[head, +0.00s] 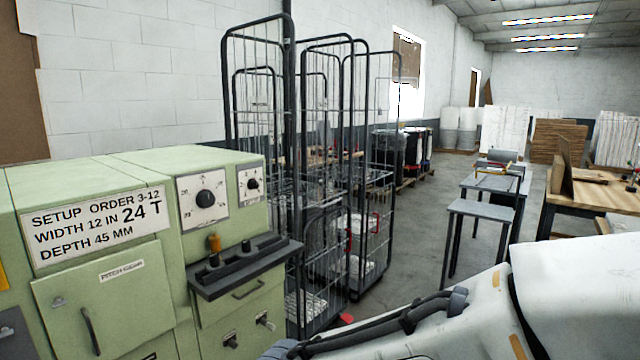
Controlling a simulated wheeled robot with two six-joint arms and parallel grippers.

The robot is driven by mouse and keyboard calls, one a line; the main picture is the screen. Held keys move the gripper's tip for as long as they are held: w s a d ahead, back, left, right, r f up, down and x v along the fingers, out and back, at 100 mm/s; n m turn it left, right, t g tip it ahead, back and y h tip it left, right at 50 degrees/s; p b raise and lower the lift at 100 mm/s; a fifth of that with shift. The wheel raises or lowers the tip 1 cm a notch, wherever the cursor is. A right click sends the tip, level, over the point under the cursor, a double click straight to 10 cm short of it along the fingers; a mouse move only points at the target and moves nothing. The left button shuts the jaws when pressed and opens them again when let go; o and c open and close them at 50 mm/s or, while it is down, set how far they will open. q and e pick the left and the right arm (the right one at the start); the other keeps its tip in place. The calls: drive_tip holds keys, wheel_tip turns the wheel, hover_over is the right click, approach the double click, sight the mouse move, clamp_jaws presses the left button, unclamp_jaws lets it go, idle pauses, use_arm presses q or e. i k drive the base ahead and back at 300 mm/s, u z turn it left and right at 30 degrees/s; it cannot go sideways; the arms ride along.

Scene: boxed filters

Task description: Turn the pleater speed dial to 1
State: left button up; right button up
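A pale green machine (120,215) stands at the left. Its front carries a large black dial (206,199) on a white scale plate and a smaller black dial (252,184) on a second plate to the right. The scale marks are too small to read surely, and I cannot tell which dial is the pleater speed dial. A sign (95,225) reads "SETUP ORDER 3-12, WIDTH 12 IN, 24 T, DEPTH 45 MM". Neither of my grippers is in view; a white arm link of mine crosses the lower right.
A dark ledge (245,265) with knobs juts out below the dials. Tall wire cage trolleys (290,190) stand close behind the machine. Grey tables (482,210) and a wooden bench (610,195) stand farther right. Open floor (415,240) lies between.

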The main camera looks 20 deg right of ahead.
sight(252, 183)
drive_tip(key=z, duration=0.5)
drive_tip(key=i, duration=1.4)
drive_tip(key=u, duration=0.3)
